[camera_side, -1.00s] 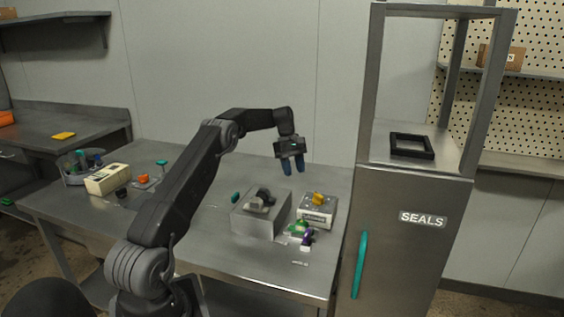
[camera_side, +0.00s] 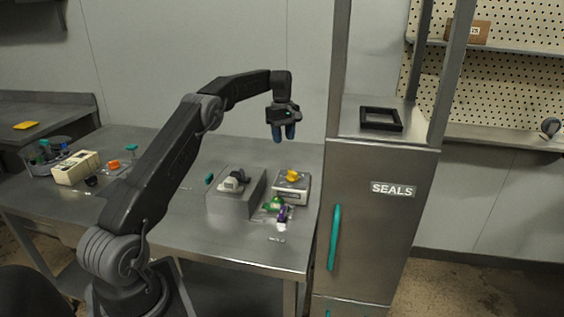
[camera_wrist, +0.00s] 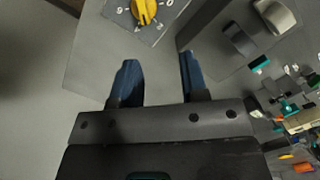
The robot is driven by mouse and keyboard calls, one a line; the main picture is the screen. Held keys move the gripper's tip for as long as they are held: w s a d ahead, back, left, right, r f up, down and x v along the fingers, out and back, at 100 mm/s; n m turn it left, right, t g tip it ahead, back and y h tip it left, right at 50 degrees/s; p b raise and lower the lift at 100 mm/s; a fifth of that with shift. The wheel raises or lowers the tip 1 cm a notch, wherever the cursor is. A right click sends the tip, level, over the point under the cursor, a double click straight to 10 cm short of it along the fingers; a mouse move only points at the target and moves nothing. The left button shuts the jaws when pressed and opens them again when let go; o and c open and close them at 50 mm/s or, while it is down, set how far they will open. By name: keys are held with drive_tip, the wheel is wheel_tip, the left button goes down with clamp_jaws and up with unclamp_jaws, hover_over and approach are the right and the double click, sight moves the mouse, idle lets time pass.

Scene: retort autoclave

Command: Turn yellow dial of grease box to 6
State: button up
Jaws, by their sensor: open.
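The grease box (camera_side: 290,195) is a small pale box on the steel table, right of a larger grey block. Its yellow dial (camera_side: 292,176) is on top. My gripper (camera_side: 284,137) is above and slightly behind the box, pointing down, apart from the dial. Its blue fingers (camera_wrist: 157,80) are spread with nothing between them.
The grey block (camera_side: 232,203) with grey and dark knobs stands just left of the box. Small green and purple parts (camera_side: 279,208) lie in front. The steel cabinet labelled SEALS (camera_side: 375,210) rises close on the right. A cream box (camera_side: 76,168) is far left.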

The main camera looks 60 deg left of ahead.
sight(293, 172)
drive_tip(key=shift+y, duration=0.6)
drive_tip(key=f, duration=0.4)
drive_tip(key=w+d+f, duration=0.1)
drive_tip(key=f, duration=0.3)
drive_tip(key=w+d+f, duration=0.1)
drive_tip(key=f, duration=0.4)
drive_tip(key=shift+w, duration=0.2)
drive_tip(key=shift+r, duration=0.1)
clamp_jaws()
